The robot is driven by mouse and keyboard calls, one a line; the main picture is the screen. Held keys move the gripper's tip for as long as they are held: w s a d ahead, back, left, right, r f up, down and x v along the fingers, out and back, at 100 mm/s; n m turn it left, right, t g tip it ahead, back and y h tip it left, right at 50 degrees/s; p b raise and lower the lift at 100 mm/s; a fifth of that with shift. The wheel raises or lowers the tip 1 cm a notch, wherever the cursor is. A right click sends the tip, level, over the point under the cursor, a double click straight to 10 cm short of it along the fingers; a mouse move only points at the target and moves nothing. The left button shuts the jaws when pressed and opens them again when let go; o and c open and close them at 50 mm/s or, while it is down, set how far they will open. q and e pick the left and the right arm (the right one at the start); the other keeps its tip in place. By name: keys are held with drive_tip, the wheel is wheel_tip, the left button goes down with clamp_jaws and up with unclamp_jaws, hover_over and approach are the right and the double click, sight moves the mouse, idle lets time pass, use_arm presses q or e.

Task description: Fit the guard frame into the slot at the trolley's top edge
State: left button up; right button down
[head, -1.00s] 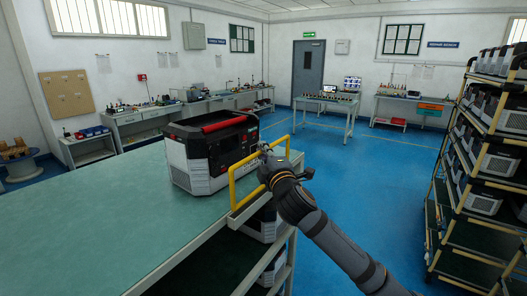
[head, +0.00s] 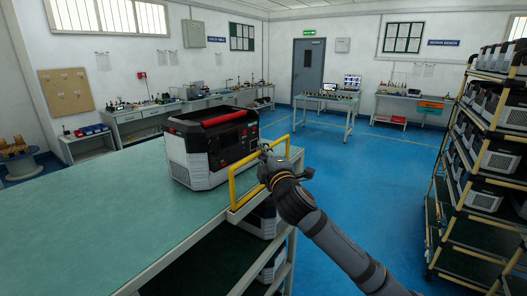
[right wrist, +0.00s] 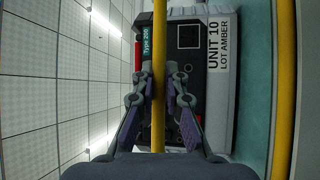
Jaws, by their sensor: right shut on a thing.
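The yellow guard frame (head: 232,190) stands upright at the right edge of the green-topped trolley (head: 110,205). My right gripper (head: 265,150) is shut on its top bar, which also shows between the fingers in the right wrist view (right wrist: 159,85). The frame's lower part is at the pale strip (head: 240,214) along the trolley's top edge. I cannot tell whether its lower ends are in the slot or just above it. My left gripper is not in view.
A black and grey power unit (head: 208,150) with a red handle stands on the trolley top close behind the frame. More units sit on the shelf below. A loaded rack (head: 470,165) stands at the right. Blue floor lies clear between.

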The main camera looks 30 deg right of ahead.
drive_tip(key=shift+f+b, duration=0.85)
drive_tip(key=shift+f, duration=0.35)
drive_tip(key=c, duration=1.3)
unclamp_jaws()
